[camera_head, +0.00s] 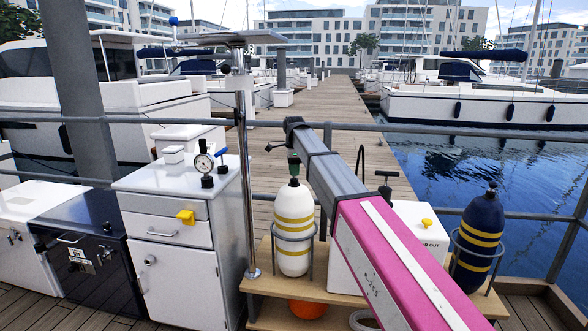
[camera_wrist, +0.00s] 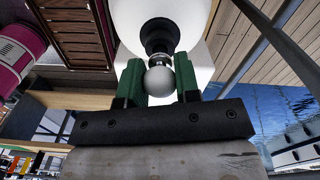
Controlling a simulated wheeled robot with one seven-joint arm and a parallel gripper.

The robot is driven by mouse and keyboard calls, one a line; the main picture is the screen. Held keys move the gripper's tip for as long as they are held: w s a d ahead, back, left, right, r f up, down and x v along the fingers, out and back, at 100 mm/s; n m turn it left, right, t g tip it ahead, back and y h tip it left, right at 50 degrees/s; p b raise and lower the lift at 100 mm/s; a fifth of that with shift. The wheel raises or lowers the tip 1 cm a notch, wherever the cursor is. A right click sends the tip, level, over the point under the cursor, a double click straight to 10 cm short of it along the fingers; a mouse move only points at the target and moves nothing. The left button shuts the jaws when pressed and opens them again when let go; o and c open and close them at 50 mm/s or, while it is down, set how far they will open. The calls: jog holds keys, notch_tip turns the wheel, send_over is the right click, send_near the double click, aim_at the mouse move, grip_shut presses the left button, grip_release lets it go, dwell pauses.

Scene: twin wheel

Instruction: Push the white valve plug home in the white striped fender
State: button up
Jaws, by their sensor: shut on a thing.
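The white striped fender (camera_head: 294,225) stands upright in a grey ring holder on a wooden bench, with yellow bands around its body. Its white body (camera_wrist: 200,22) and black neck (camera_wrist: 159,36) show in the wrist view. My gripper (camera_wrist: 159,82) has green fingers on both sides of the round white valve plug (camera_wrist: 159,81) and is shut on it. The plug is in line with the neck, with a narrow metallic part between them. How deep the plug sits cannot be told. In the head view my gripper (camera_head: 293,160) is above the fender top and the plug is hidden.
A navy striped fender (camera_head: 476,245) stands in another holder at the right. A white box (camera_head: 425,240) with a yellow knob is partly behind my arm. A white cabinet (camera_head: 180,275) carries a gauge (camera_head: 204,162). A thin metal post (camera_head: 245,180) rises left of the fender. Railings run behind.

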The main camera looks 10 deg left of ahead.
jog(key=shift+f, duration=0.7)
jog(key=o, duration=1)
jog(key=shift+c, duration=0.2)
notch_tip(320, 180, up, 11)
jog(key=shift+f, duration=0.1)
